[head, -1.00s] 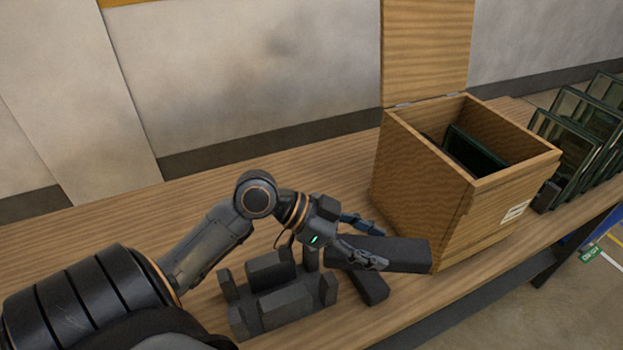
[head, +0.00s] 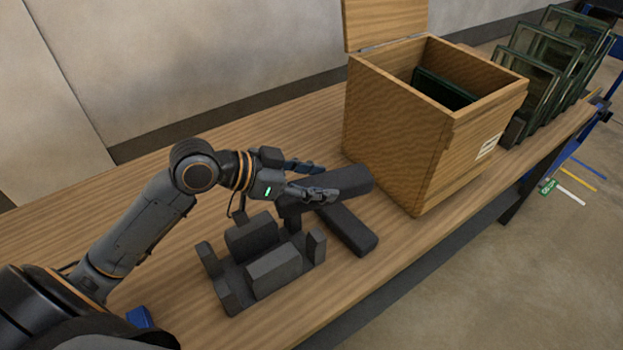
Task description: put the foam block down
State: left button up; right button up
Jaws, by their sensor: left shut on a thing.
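My left gripper (head: 322,181) is shut on a dark grey foam block (head: 347,183), a long bar that points right toward the wooden box. The fingers cover part of its left half. A second dark foam block (head: 348,230) lies on the wooden table below and partly behind the held one. The two overlap in the picture; I cannot tell whether they touch. A dark grey cradle with upright posts and blocks (head: 275,272) stands on the table just left of them, below my left wrist. My right gripper is not in view.
An open wooden box (head: 395,135) with its lid raised stands right of the held block, with a dark panel (head: 440,90) inside. Several framed glass panes (head: 535,85) stand at the table's far right. Bare table (head: 130,215) lies behind my left arm. The table's front edge is near.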

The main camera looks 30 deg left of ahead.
aim_at(321, 176)
pick_arm(q)
jog(key=shift+n+t+y, duration=0.6)
jog(key=shift+n+y, duration=0.1)
jog(key=shift+n, duration=0.2)
jog(key=w+f+b, duration=0.1)
jog(key=w+b, duration=0.1)
jog(key=w+f+b, duration=0.1)
jog(key=b, duration=0.1)
jog(key=shift+w+a+f, duration=0.3)
jog(key=shift+w+a, duration=0.1)
jog(key=shift+n+t+y, duration=0.3)
jog(key=shift+n+y, duration=0.1)
jog(key=shift+n, duration=0.1)
jog(key=w+a+f, duration=0.3)
jog(key=w+a+f+b, duration=0.1)
jog(key=w+a+f, duration=0.2)
jog(key=w, duration=0.1)
jog(key=w+a+f+b, duration=0.1)
jog(key=w+a+f, duration=0.2)
jog(key=w, duration=0.1)
jog(key=shift+a, duration=0.25)
jog(key=shift+w+a+f, duration=0.3)
jog(key=shift+f, duration=0.2)
notch_tip(321, 176, down, 3)
jog(key=shift+r, duration=0.1)
